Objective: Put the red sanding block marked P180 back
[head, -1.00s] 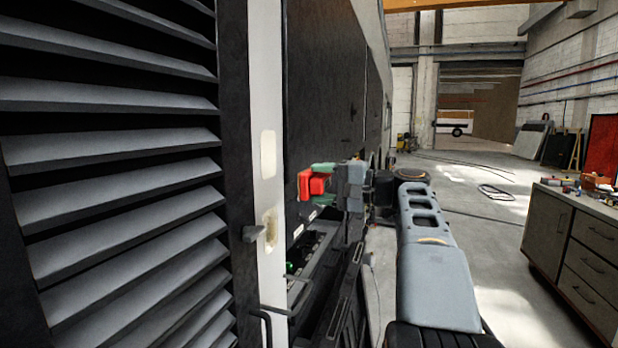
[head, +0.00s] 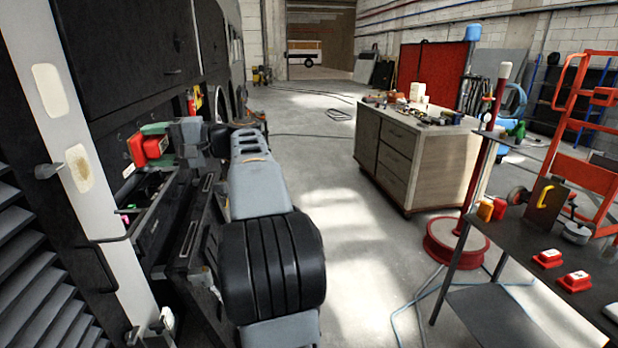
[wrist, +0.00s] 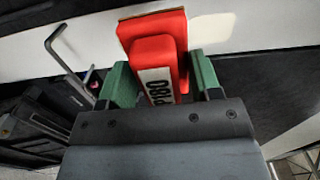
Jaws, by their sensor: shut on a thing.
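My gripper (head: 155,145) is shut on the red sanding block (head: 137,150), held beside the dark coach side in the head view. In the wrist view the red block (wrist: 172,35) sits between the green fingers of my gripper (wrist: 162,80), with its white P180 label facing the camera. The block's brownish sanding face is at its far end. Two other red blocks lie on the dark bench at right, a farther one (head: 548,258) and a nearer one (head: 575,281). Their markings are too small to read.
An open black compartment (head: 150,222) in the coach side lies below my gripper. A wooden drawer cabinet (head: 400,160) carries tools. The dark bench (head: 530,240) stands at right, near a red round-based stand (head: 455,245) and an orange trolley (head: 590,160). Floor between coach and cabinet is mostly clear.

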